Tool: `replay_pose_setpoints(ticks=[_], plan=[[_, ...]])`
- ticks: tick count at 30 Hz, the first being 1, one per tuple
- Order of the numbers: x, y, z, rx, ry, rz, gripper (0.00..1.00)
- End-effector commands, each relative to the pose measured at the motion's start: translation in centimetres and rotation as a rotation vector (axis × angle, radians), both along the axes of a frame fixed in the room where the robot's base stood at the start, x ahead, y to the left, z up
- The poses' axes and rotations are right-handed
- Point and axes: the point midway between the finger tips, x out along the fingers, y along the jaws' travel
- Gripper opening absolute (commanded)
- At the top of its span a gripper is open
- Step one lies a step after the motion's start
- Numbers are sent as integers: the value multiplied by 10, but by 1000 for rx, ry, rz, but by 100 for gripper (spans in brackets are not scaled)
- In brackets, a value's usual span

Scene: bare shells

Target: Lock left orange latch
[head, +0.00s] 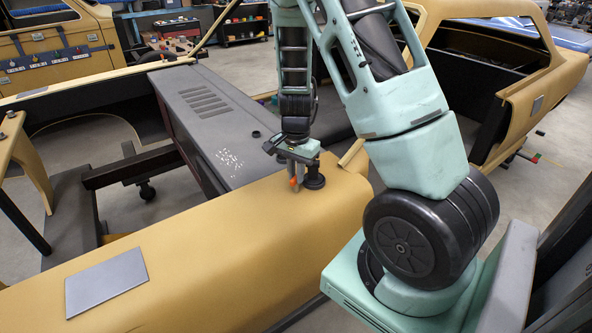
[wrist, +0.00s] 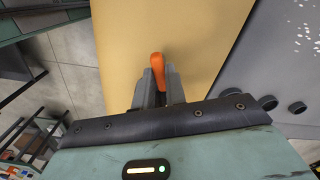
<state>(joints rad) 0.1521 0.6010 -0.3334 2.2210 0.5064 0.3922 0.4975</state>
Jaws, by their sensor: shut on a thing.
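The orange latch (wrist: 157,66) shows in the wrist view as an upright orange handle between the fingertips of my gripper (wrist: 158,80). My gripper is shut on it. In the head view the latch (head: 293,182) is a small orange spot at the tip of my gripper (head: 297,181), on the yellow body panel (head: 230,230). The lower part of the latch is hidden by the fingers, so I cannot tell its exact position.
A black round knob (head: 314,178) stands close to the right of my gripper. A grey hood panel (head: 205,115) with slots lies behind. A flat grey plate (head: 106,282) lies on the yellow panel at front left. Another yellow shell (head: 520,100) stands at right.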

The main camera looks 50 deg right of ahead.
Motion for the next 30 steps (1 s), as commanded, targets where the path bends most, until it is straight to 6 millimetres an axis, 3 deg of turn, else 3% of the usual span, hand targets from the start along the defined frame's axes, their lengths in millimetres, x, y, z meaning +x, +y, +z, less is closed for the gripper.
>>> replay_pose_setpoints(ticks=[15,30], plan=[[1,-2,2,-5,-5,-371,0],[1,-2,1,-4,-5,-461,0]])
